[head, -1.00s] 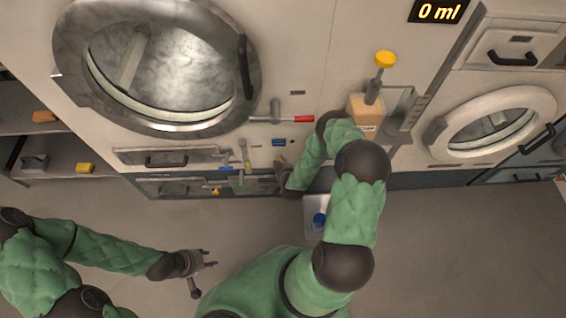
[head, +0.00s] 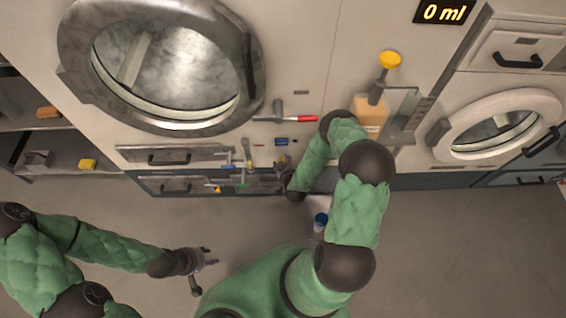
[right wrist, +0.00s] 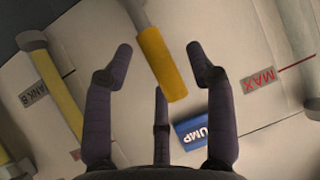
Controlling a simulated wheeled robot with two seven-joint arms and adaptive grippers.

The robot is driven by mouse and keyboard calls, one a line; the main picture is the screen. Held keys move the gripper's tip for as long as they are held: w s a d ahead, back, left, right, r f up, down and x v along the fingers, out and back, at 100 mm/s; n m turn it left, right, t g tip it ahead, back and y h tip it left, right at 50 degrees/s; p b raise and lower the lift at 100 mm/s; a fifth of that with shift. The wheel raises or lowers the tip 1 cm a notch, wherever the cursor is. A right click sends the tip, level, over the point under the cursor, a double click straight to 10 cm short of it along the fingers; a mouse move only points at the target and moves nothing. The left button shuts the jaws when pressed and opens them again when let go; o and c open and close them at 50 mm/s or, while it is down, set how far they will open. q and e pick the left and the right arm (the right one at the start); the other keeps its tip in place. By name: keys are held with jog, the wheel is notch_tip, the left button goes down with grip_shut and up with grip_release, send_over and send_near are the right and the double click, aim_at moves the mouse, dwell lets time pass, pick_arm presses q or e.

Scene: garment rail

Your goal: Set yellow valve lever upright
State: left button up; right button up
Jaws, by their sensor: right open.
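The yellow valve lever (right wrist: 162,65) shows in the right wrist view as a yellow grip on a pale metal stem, tilted, its free end pointing down and slightly right. My right gripper (right wrist: 160,62) is open, with its fingers on either side of the lever and a visible gap to it. In the head view my right gripper (head: 280,170) is by the low valve panel, and I cannot clearly make out the lever there. My left gripper (head: 208,257) is open and empty over the floor, far from the panel.
A blue PUMP label (right wrist: 192,130), a red MAX label (right wrist: 260,80) and a yellowish sight tube (right wrist: 55,90) surround the lever. A red-handled lever (head: 295,118) sticks out above. A blue-capped container (head: 320,222) stands below my right arm. A shelf (head: 60,152) is at left.

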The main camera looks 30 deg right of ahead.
jog(key=v, duration=1.1)
jog(key=shift+w+a+f, duration=0.1)
